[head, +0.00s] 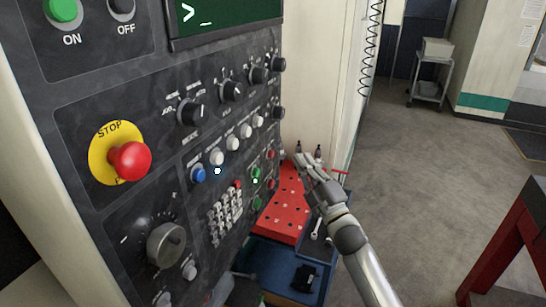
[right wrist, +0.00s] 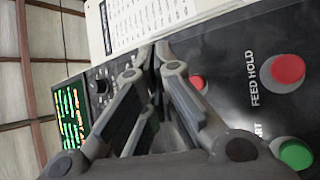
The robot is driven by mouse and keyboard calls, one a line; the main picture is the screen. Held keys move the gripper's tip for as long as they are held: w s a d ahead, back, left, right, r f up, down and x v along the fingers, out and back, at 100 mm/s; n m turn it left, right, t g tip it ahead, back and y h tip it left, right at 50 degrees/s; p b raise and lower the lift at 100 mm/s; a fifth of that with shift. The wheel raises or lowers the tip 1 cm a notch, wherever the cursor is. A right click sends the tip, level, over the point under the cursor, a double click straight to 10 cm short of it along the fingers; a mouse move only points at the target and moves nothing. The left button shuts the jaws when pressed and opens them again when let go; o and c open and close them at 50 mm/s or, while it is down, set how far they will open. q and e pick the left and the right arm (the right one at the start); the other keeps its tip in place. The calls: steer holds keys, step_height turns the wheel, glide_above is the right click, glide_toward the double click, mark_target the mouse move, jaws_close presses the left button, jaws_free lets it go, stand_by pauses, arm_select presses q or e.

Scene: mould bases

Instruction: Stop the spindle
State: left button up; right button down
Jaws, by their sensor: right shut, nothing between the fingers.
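The dark control panel (head: 150,60) fills the left of the head view. Its red mushroom STOP button (head: 130,160) sits on a yellow disc. Small red and green buttons, such as a green one (head: 256,173) and a red one (head: 270,155), are at its right edge; their labels are too small to read there. My right gripper (head: 303,162) is shut and empty, right of these buttons. In the right wrist view its fingertips (right wrist: 155,52) are in front of the panel, near an unlabelled red button (right wrist: 199,83). A grey and dark shape at the bottom may be my left gripper (head: 238,290).
A red FEED HOLD button (right wrist: 288,70) and a green button (right wrist: 295,153) are right of the fingers. A red perforated board (head: 287,208) and a blue tray (head: 268,267) are below my right gripper. A grey cart (head: 428,90) stands far back on open floor.

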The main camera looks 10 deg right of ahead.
mark_target(275, 141)
steer(key=shift+w+a+b, duration=0.35)
steer(key=shift+w+a, duration=0.25)
steer(key=shift+a, duration=0.25)
steer(key=shift+w+a+b, duration=0.3)
steer(key=shift+w+a, duration=0.25)
steer(key=shift+a, duration=0.25)
steer(key=shift+w+a, duration=0.25)
steer(key=shift+a, duration=0.1)
steer(key=shift+w+a+b, duration=0.2)
steer(key=shift+a+b, duration=0.15)
steer(key=shift+b, duration=0.15)
stand_by(0.8)
steer(key=shift+s+d, duration=0.1)
steer(key=shift+d, duration=0.1)
steer(key=shift+s+d+p, duration=0.3)
steer(key=shift+s+d, duration=0.1)
steer(key=shift+d, duration=0.1)
